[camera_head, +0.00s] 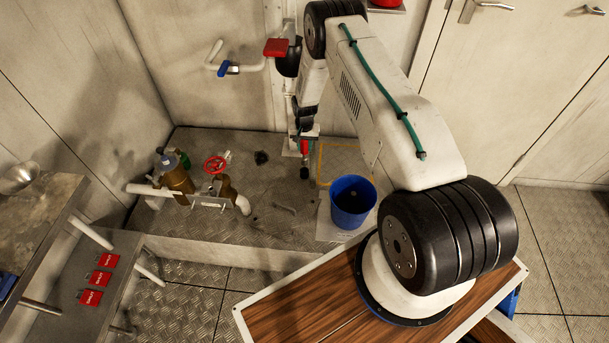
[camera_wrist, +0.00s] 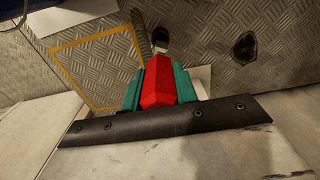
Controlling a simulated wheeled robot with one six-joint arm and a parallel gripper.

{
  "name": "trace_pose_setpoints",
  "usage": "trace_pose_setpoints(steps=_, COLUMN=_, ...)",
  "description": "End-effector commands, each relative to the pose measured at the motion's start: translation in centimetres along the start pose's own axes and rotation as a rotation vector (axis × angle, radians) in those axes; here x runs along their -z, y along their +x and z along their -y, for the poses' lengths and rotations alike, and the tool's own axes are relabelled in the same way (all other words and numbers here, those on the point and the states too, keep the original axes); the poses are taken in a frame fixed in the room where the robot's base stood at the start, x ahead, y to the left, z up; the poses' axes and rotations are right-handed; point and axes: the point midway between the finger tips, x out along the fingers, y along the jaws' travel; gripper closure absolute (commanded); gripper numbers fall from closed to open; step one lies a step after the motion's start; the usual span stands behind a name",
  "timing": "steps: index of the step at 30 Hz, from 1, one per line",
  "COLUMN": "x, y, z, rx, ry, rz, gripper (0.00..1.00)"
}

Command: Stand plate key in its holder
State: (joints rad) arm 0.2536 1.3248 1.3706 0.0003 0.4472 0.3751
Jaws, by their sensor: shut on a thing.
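My gripper (camera_wrist: 160,85) is shut on a red piece, which I take to be the plate key (camera_wrist: 157,84). Its red block sits between two teal fingers in the wrist view, and a grey shaft-like part shows beyond it. In the head view my gripper (camera_head: 304,136) points down over the raised checker-plate platform, with the red key (camera_head: 304,150) below it and a dark end near the platform. I cannot tell whether that end touches anything. I cannot clearly make out the holder; a pale plate (camera_wrist: 202,78) partly shows behind the fingers in the wrist view.
A blue bucket (camera_head: 352,202) stands close to the right of the key. A yellow-outlined square (camera_head: 345,163) is behind it. Brass pipework with a red handwheel (camera_head: 214,165) stands at left. A wall pipe with a blue lever (camera_head: 229,68) is behind. Red tags (camera_head: 98,279) lie lower left.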

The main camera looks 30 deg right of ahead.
Motion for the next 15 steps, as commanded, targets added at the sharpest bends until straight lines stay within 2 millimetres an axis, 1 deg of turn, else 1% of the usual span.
trace_pose_setpoints(steps=7, x=0.08, y=-0.03, z=0.06, rx=0.0, ry=0.0, rz=-0.001, gripper=1.0)
trace_pose_setpoints(steps=8, x=0.08, y=-0.02, z=0.06, rx=0.0, ry=0.0, rz=-0.001, gripper=0.77)
trace_pose_setpoints(steps=9, x=0.07, y=-0.03, z=0.06, rx=0.0, ry=0.0, rz=-0.001, gripper=0.88)
trace_pose_setpoints(steps=15, x=0.07, y=0.05, z=0.05, rx=0.0, ry=0.0, rz=-0.001, gripper=0.87)
